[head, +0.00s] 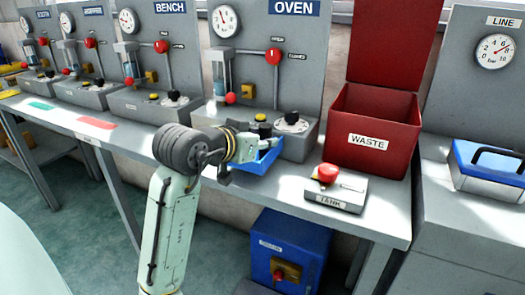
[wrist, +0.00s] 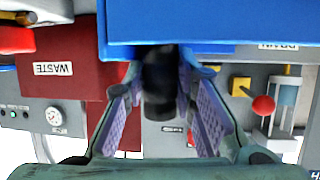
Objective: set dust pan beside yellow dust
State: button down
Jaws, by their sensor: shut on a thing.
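A blue dust pan (head: 268,156) is at my gripper (head: 246,148) in the head view, over the bench in front of the OVEN panel. In the wrist view its blue body (wrist: 200,28) fills the top of the picture, and its dark handle (wrist: 158,85) lies between the fingers of my gripper (wrist: 160,95). My gripper is shut on this handle. Whether the pan touches the bench top cannot be told. I cannot make out any yellow dust in either view.
A red WASTE bin (head: 368,135) with its lid up stands right of the pan. A TANK box (head: 336,190) with a red button sits on the front edge. Gauge panels (head: 265,60) line the back. A blue-and-white case (head: 488,168) is far right.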

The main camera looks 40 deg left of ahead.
aim_at(261, 154)
jog(key=shift+f, duration=1.75)
jog(key=shift+f, duration=0.2)
jog(key=c, duration=1.3)
grip_release()
jog(key=shift+r, duration=0.1)
